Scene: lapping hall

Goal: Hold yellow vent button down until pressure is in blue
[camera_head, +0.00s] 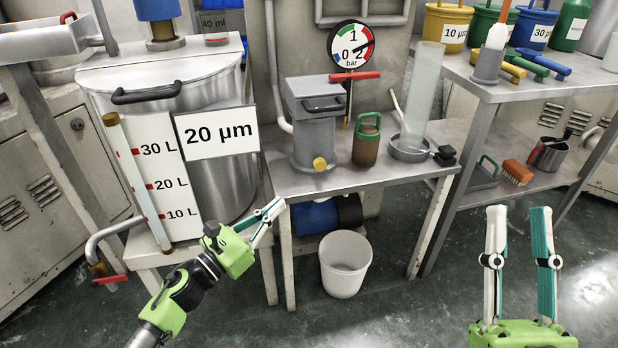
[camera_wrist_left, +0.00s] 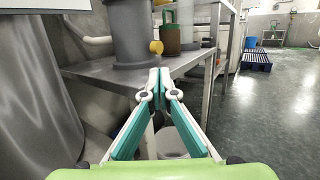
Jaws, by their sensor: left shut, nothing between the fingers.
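The yellow vent button (camera_head: 320,163) sits low on the front of a grey pressure vessel (camera_head: 315,125) on a metal table. It also shows in the left wrist view (camera_wrist_left: 156,47). The blue part is at the gauge's lower left. My left gripper (camera_head: 274,208) is shut and empty, in front of the table, below and left of the button, not touching it. My right gripper (camera_head: 518,210) is open and empty at lower right.
The table (camera_head: 375,178) also bears a brown jar (camera_head: 367,145) with a green handle and a clear cylinder (camera_head: 423,90). A large 20 µm tank (camera_head: 225,185) stands left. A white bin (camera_head: 345,265) is on the floor below. A shelf (camera_head: 540,88) stands right.

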